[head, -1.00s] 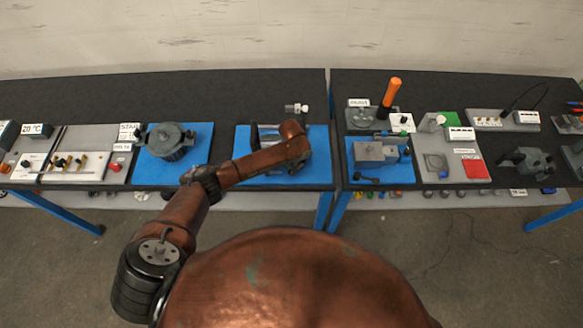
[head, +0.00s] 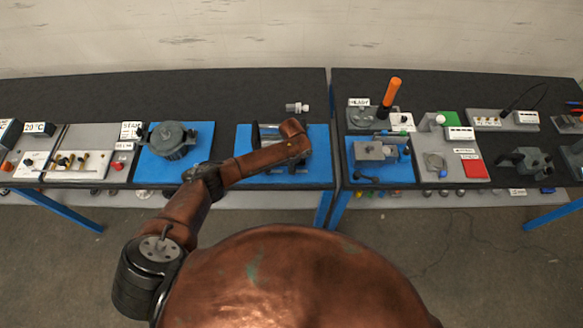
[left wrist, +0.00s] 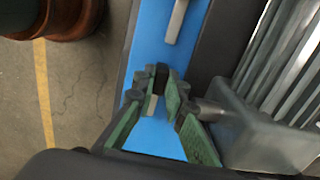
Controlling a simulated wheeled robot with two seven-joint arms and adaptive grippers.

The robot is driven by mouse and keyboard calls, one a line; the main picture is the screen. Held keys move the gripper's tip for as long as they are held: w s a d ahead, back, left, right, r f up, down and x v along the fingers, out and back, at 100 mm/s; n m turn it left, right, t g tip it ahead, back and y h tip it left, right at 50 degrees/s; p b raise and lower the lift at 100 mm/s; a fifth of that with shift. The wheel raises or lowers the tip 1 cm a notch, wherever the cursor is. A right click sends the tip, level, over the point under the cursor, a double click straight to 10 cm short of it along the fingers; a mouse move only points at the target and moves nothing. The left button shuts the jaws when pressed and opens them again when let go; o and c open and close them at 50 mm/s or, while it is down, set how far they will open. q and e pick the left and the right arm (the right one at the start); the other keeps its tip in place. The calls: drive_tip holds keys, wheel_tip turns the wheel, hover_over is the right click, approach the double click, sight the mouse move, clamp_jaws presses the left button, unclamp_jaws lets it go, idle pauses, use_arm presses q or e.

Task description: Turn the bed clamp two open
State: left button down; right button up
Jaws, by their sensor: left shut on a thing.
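My left arm reaches over the middle blue mat (head: 243,150) in the head view, and its wrist covers much of the fixture there. My left gripper (left wrist: 163,92) shows in the left wrist view, with its green-padded fingers shut on a small dark handle, which I take to be bed clamp two (left wrist: 162,76). The fingers hide most of the handle, so its exact angle is unclear. A grey block (left wrist: 255,125) with a short round shaft stands right beside the fingers. A second pale lever (left wrist: 178,20) lies farther along the mat. My right gripper is out of view.
Long metal bars (left wrist: 285,45) run beside the grey block. A grey round housing (head: 172,138) stands on a blue mat to the left. A small metal fitting (head: 297,107) lies behind the middle mat. An orange handle (head: 391,92) rises on the right table.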

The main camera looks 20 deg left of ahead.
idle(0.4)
use_arm(q)
drive_tip(key=c, duration=2)
unclamp_jaws()
drive_tip(key=shift+o, duration=0.2)
wheel_tip(320, 180, up, 12)
